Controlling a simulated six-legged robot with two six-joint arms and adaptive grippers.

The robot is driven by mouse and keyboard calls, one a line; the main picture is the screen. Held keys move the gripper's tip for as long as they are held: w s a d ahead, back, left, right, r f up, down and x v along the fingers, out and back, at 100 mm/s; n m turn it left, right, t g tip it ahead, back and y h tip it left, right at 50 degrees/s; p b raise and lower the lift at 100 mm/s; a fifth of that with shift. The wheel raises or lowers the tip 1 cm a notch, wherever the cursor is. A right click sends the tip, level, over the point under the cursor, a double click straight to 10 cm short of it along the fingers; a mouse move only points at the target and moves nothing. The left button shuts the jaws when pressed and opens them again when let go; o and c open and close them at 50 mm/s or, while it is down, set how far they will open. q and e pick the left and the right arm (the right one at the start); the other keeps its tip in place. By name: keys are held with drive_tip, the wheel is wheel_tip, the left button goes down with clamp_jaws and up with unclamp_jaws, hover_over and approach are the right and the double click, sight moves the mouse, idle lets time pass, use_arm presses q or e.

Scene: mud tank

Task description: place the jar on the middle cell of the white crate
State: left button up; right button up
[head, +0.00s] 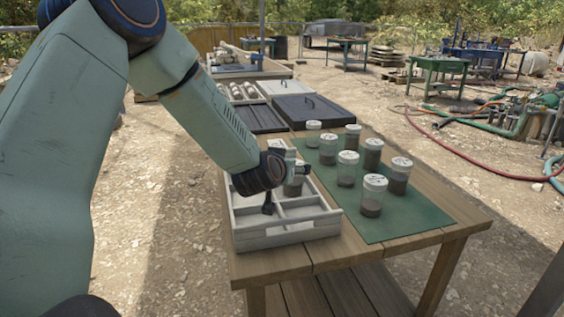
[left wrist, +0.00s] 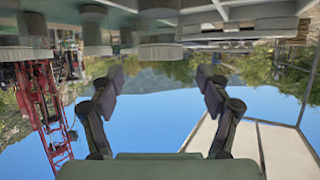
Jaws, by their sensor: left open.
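The white crate (head: 288,238) stands on the near left part of the wooden table, with dividers between its cells. My left gripper is open and low over the crate. In the left wrist view its two fingers (left wrist: 160,78) are spread with nothing between them; that picture is upside down. My right gripper is not in view.
Several jars with white lids, such as one at the front (head: 373,196), stand on a green mat (head: 410,219) right of the crate. The table's near right corner (head: 470,218) is bare.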

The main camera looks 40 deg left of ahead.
use_arm(q)
drive_tip(key=shift+p+v, duration=0.8)
drive_tip(key=shift+v, duration=2.05)
